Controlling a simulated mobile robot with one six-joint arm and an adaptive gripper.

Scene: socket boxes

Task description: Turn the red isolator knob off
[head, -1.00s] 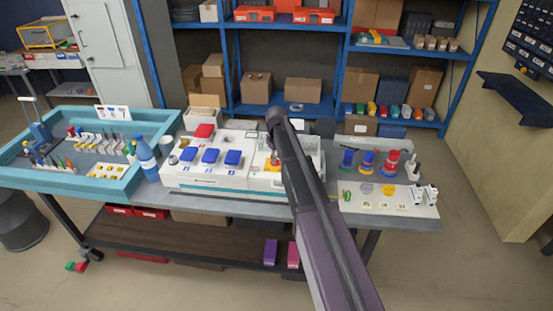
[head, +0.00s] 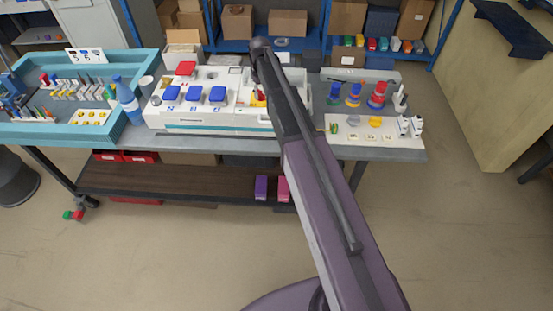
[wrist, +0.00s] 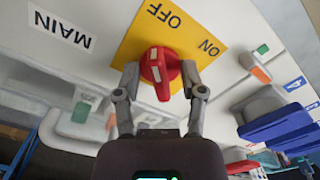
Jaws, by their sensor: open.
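The red isolator knob (wrist: 160,72) sits on a yellow plate (wrist: 137,42) marked OFF and ON in the wrist view, where the lettering appears upside down. A white mark shows on the knob's grip bar, which runs nearly vertical in that picture. My gripper (wrist: 160,80) is open, with one finger on each side of the knob. I cannot tell whether either finger touches it. In the head view my arm covers most of the plate and knob; only a sliver of the yellow plate (head: 257,100) shows on the white socket box (head: 215,113).
Blue socket covers (head: 194,93) stand left of the knob, and blue lids (wrist: 275,120) show close to the right finger in the wrist view. A bottle (head: 128,103) and a teal tray (head: 112,127) are further left. Coloured spools (head: 354,94) stand to the right.

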